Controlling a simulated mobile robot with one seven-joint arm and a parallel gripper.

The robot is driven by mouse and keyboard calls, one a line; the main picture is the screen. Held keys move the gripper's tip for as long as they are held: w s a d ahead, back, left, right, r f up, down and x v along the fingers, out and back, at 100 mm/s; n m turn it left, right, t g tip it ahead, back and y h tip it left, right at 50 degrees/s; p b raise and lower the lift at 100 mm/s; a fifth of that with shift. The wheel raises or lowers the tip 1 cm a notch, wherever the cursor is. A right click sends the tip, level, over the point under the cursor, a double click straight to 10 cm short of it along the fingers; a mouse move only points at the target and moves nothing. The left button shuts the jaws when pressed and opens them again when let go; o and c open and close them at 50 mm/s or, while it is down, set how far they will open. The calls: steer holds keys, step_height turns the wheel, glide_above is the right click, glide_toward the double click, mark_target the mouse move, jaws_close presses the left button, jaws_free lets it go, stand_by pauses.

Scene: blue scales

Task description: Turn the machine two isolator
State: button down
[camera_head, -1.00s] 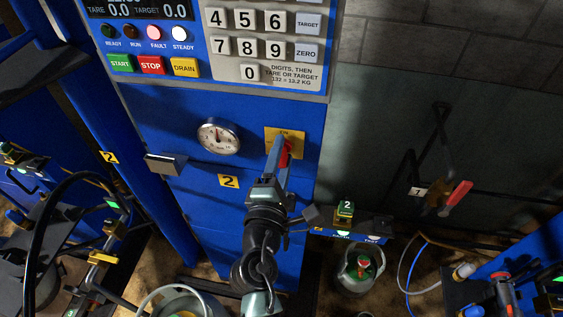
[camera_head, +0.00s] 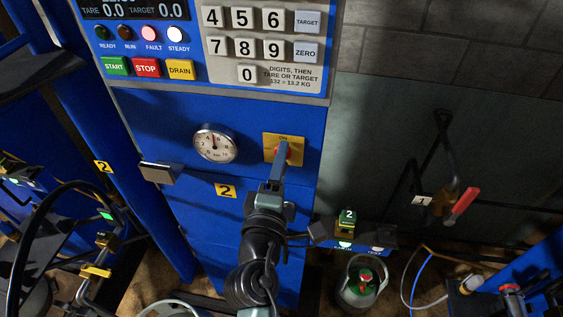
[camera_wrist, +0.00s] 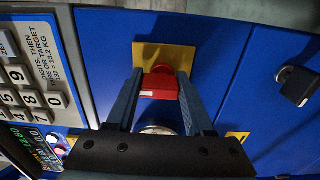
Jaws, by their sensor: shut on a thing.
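The machine two isolator is a red handle (camera_head: 282,152) on a square yellow plate (camera_head: 298,143) marked ON, on the blue cabinet front (camera_head: 250,115). My gripper (camera_head: 279,163) reaches up to it from below and partly hides it. In the wrist view the red handle (camera_wrist: 160,82) sits between the two fingers of my gripper (camera_wrist: 160,90), in front of the yellow plate (camera_wrist: 165,52). The fingers are shut on the handle. The handle's exact turn angle is hard to tell.
A round dial gauge (camera_head: 215,143) is left of the isolator, with a dark block-like fitting (camera_head: 158,172) farther left. The keypad panel (camera_head: 250,45) is above; its FAULT lamp (camera_head: 153,33) glows pink. A bucket (camera_head: 360,283) stands at lower right.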

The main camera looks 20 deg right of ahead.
steer(key=shift+c, duration=1.4)
jaws_free()
steer(key=b+v, duration=0.4)
steer(key=v, duration=0.9)
